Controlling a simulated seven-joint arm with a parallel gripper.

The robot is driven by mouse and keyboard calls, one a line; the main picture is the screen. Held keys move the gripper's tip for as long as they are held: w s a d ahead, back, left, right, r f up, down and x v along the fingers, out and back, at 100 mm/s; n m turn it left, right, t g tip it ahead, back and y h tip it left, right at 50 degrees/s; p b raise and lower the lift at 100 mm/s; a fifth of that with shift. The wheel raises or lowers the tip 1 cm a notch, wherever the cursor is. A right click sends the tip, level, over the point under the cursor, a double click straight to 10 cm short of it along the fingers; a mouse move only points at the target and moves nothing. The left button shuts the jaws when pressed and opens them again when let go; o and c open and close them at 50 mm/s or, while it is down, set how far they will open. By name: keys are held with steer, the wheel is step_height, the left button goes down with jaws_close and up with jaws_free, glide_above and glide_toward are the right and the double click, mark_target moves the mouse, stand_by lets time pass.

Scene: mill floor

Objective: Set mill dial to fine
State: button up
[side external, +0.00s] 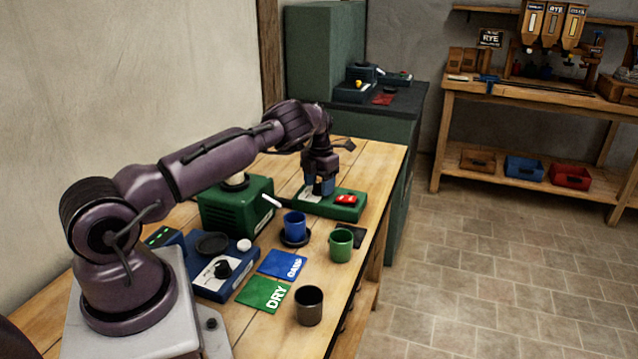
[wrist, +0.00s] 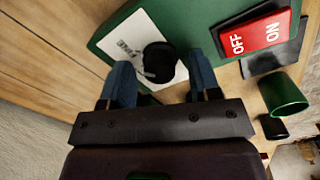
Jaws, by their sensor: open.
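A black round dial (wrist: 158,62) sits on a white label plate (wrist: 128,38) on a green control box (wrist: 190,20). My gripper (wrist: 162,76) is open, with one blue finger on each side of the dial; contact cannot be made out.
A green machine (side external: 235,205) stands left of the control box. A blue cup (side external: 294,224), a green cup (side external: 341,245) and a dark cup (side external: 309,305) stand nearby. A blue box with a black knob (side external: 222,268) and DRY card (side external: 263,295) are nearer my base.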

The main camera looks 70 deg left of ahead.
mark_target(320, 185)
step_height(320, 185, up, 13)
steer(key=shift+d, duration=0.15)
steer(key=shift+w, duration=0.1)
stand_by(0.5)
